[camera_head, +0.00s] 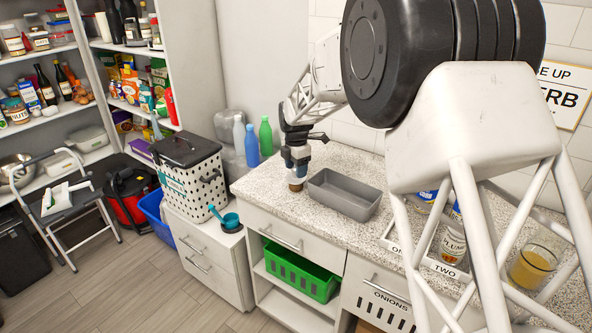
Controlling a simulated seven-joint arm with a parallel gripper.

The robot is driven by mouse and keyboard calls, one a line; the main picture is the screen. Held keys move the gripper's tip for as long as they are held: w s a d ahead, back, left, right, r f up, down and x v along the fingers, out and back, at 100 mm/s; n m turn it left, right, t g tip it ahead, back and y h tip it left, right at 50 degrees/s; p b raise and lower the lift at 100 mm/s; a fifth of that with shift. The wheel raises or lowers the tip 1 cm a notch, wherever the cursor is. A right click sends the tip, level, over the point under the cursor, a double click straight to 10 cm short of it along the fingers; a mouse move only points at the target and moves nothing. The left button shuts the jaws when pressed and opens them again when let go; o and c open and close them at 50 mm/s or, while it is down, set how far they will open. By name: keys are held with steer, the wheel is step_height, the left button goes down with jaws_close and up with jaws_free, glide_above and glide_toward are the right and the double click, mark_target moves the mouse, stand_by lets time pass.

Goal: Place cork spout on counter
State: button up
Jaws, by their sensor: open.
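My gripper (296,165) points straight down over the left part of the speckled counter (268,190). A small brown, cork-coloured piece, which looks like the cork spout (296,186), stands on the counter directly below the fingertips. The jaws are open around or just above its top. The view is too small to tell whether a finger touches it. The upper part of the piece is hidden by the fingers.
A grey rectangular tray (345,193) sits close to the right of my gripper. Blue (251,145) and green (265,136) bottles stand behind to the left. Farther right are a labelled divider tray (447,268), a jar (453,244) and a glass of orange liquid (532,266).

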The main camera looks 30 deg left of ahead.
step_height(320, 180, up, 11)
steer(key=shift+r, duration=0.15)
stand_by(0.4)
stand_by(0.9)
steer(key=d+r+m, duration=0.4)
steer(key=d, duration=0.7)
steer(key=d+r+m, duration=0.3)
steer(key=d+r, duration=0.1)
steer(key=d, duration=0.6)
steer(key=s+d+r+m, duration=0.1)
steer(key=s+d+m, duration=0.15)
steer(key=d, duration=0.45)
steer(key=s+d+r+m+t, duration=0.1)
steer(key=s+d+m, duration=0.15)
steer(key=d, duration=0.45)
steer(key=s+d+r+m, duration=0.2)
steer(key=d+m, duration=0.1)
steer(key=d, duration=0.4)
steer(key=s+d+f+m+t, duration=0.1)
steer(key=s+d+f+m, duration=0.1)
steer(key=s+d+m, duration=0.9)
steer(key=s+d+f+m, duration=0.2)
steer(key=s+d+f, duration=0.1)
steer(key=s+d, duration=0.4)
steer(key=s+d+f+m, duration=0.3)
steer(key=s+d, duration=0.5)
steer(key=s, duration=0.2)
steer(key=shift+s+d+f+t, duration=0.15)
steer(key=shift+s+d+t, duration=0.05)
steer(key=shift+s+t, duration=0.1)
